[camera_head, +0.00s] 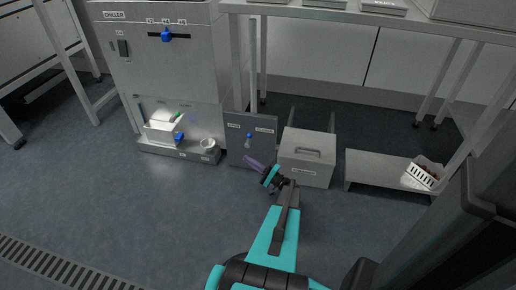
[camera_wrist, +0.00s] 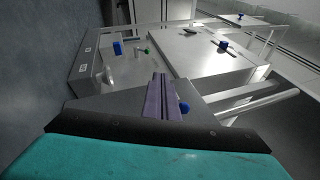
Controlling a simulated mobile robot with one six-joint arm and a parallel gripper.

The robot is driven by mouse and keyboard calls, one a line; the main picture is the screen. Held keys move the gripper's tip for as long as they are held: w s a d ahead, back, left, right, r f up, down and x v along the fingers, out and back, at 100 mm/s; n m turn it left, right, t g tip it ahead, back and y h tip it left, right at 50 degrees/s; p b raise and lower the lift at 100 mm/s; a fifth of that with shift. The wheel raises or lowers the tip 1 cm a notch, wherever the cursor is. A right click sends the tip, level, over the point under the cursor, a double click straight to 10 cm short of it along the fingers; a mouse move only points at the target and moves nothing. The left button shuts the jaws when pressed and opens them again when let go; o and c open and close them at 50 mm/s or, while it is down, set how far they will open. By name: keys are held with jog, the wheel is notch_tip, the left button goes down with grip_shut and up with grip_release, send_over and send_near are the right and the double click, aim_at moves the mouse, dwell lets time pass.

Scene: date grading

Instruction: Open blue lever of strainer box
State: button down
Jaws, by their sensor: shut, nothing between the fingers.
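A dark grey panel (camera_head: 238,142) stands on the floor right of the chiller, with two small labels too small to read. A small blue lever (camera_head: 249,137) sits on its face; I take it as the strainer box lever but cannot confirm this. My gripper (camera_head: 251,160), with purple fingers, is in front of the panel, below the blue lever in the head view. In the wrist view my fingers (camera_wrist: 160,82) are together and empty. A blue knob (camera_wrist: 184,106) shows just right of them, partly hidden; contact cannot be told.
The chiller (camera_head: 175,75) has a blue knob (camera_head: 166,36) on its top slot. Another blue knob (camera_head: 179,138) is by its low ledge, near a white cup (camera_head: 208,145). A grey handled box (camera_head: 306,170) stands right of my gripper. Floor at left is clear.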

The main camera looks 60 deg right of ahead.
jog(key=s+d+m+t+h+b, duration=0.1)
jog(key=s+d+m+h, duration=0.1)
jog(key=s+d+h, duration=0.2)
jog(key=s+d, duration=0.3)
jog(key=d, duration=0.1)
jog(key=shift+s+d+h, duration=0.2)
jog(key=shift+s+h, duration=0.15)
jog(key=shift+h, duration=0.05)
jog(key=shift+w+b, duration=0.2)
jog(key=shift+b, duration=0.1)
jog(key=b, duration=0.3)
send_near(249, 139)
jog(key=w+d+r, duration=0.3)
jog(key=w, duration=0.1)
jog(key=shift+w+d, duration=0.2)
jog(key=shift+w, duration=0.05)
